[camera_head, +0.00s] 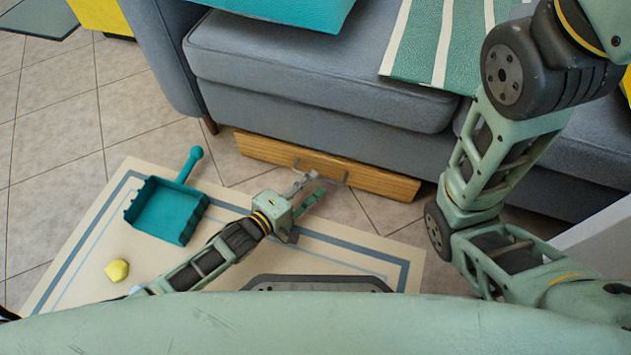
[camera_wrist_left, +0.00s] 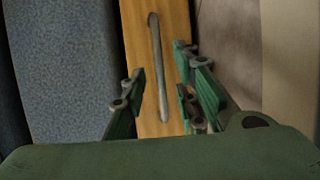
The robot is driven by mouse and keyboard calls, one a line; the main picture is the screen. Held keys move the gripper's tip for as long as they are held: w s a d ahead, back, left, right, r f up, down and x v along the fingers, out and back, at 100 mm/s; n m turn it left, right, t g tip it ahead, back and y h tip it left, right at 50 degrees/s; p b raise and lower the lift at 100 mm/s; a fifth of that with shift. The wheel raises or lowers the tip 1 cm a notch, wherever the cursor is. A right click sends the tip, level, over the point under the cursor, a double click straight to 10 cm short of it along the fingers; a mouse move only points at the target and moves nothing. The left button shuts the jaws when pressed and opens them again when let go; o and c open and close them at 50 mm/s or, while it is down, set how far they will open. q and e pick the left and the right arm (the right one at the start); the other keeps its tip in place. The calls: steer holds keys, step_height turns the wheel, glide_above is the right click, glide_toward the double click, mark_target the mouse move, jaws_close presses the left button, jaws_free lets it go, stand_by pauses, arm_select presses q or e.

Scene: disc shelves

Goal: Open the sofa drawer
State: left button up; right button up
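The sofa (camera_head: 300,70) is grey. Its wooden drawer front (camera_head: 385,183) sits low under the seat, with a thin metal bar handle (camera_head: 318,166) at its middle. I cannot tell whether the drawer is flush or slightly out. My left gripper (camera_head: 312,186) is just in front of the handle, low over the floor. In the left wrist view its green fingers (camera_wrist_left: 163,95) are spread apart, one on each side of the handle (camera_wrist_left: 157,55), with visible gaps. Nothing is held. My right arm shows at the right of the head view; its gripper is outside the frames.
A teal dustpan (camera_head: 165,210) and a yellow lump (camera_head: 117,270) lie on the cream mat (camera_head: 85,250) to the left. A striped green cloth (camera_head: 445,40) and a teal cushion (camera_head: 290,10) are on the sofa. Tiled floor (camera_head: 55,150) is free at left.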

arm_select(q)
steer(key=shift+b+x, duration=0.45)
steer(key=shift+x, duration=0.8)
jaws_close()
steer(key=shift+s, duration=0.1)
